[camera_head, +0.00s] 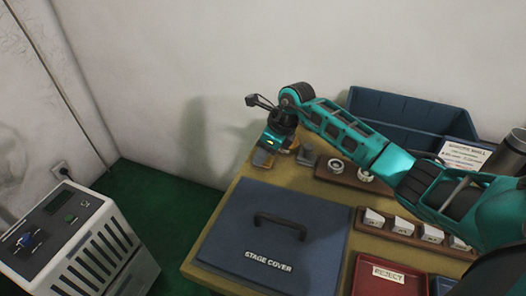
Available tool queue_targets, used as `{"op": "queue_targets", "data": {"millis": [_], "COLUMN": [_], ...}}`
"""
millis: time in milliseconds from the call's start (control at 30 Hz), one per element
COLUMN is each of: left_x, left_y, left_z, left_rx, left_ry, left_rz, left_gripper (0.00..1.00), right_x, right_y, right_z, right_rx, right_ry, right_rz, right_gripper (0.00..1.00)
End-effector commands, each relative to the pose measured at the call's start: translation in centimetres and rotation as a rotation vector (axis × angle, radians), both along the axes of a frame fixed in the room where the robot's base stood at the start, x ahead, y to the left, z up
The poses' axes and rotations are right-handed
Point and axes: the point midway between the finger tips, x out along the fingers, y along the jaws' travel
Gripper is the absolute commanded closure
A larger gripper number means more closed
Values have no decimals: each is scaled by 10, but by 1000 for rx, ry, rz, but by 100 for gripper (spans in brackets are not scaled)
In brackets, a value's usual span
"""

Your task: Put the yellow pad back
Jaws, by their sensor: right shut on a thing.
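My right gripper (268,146) reaches over the table's far left corner and points down. It is shut on a small yellow-orange piece, which looks like the yellow pad (262,159). The pad is at or just above the table top; I cannot tell whether it touches. The gripper hides part of it. A small grey block (306,155) sits just right of the gripper. My left gripper is not in view.
A blue stage cover (272,240) with a black handle covers the table's front left. A wooden tray with rings (335,165), a rack of white blocks (402,228), a red reject tray (387,277) and a blue bin (400,112) stand to the right. A metal flask (510,153) stands at far right.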

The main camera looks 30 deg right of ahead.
Motion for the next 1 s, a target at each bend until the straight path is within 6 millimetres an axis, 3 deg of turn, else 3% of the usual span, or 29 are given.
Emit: {"op": "queue_targets", "data": {"millis": [100, 133, 367, 733, 1000], "left_x": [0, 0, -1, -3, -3], "left_y": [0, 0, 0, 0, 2], "left_z": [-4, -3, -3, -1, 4], "left_rx": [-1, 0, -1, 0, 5], "left_ry": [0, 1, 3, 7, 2], "left_rz": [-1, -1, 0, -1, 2], "left_gripper": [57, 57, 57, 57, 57], "right_x": [0, 0, 0, -1, -16], "right_y": [0, 0, 0, -1, -17], "right_z": [-4, -3, -3, 6, 55], "right_rx": [0, 0, -1, -1, -4], "right_ry": [0, 0, 1, -2, -4], "right_rz": [0, 0, 0, 0, 0], "right_gripper": [87, 61, 39, 37, 37]}}
